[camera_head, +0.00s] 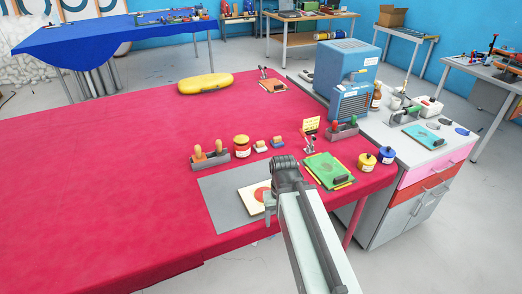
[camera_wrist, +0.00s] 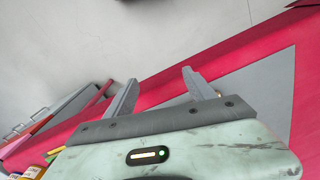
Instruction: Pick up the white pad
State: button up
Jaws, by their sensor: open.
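A cream-white pad with a red round mark (camera_head: 253,197) lies flat on a grey mat (camera_head: 222,205) near the front edge of the red-covered table. My arm hides its right side in the head view. My gripper (camera_wrist: 160,76) is open and empty, above the table's edge by the mat. In the wrist view, the grey mat (camera_wrist: 262,92) shows to the right of the fingers. A sliver of something pale shows behind the right finger; I cannot tell whether it is the pad.
A green board (camera_head: 328,170) lies to the right of my arm, with yellow (camera_head: 366,162) and blue-lidded (camera_head: 386,156) jars beyond. A tool holder (camera_head: 210,155) and a red-lidded jar (camera_head: 241,146) stand behind the mat. The table's left side is clear.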

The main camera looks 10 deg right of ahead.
aim_at(260, 146)
jog(key=k, duration=0.45)
jog(key=u, duration=3.65)
jog(key=k, duration=1.8)
jog(key=z, duration=1.55)
jog(key=i, duration=1)
jog(key=u, duration=0.05)
